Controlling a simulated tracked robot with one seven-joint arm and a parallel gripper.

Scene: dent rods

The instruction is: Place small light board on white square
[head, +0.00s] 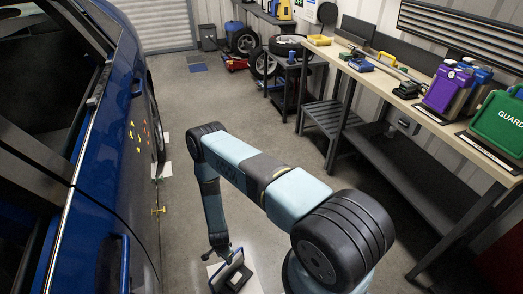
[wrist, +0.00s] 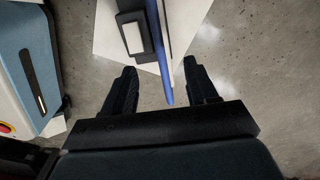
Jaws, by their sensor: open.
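The small light board (head: 243,273) is a dark-framed panel standing low at the bottom centre of the head view, on or just over a white square (head: 214,270) on the floor. In the wrist view the board (wrist: 159,50) shows edge-on as a thin blue and pale strip with a dark block and white face beside it. The white square (wrist: 108,38) lies behind it. My gripper (wrist: 162,88) is open, its two dark fingers on either side of the board's near edge, with gaps showing. In the head view my gripper (head: 222,254) is just above the board, partly hidden.
A blue car (head: 110,150) stands along the left, with coloured marks on its side and a yellow piece (head: 159,211) sticking out. A workbench (head: 440,125) with cases runs along the right. Tyres (head: 245,42) stand at the back.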

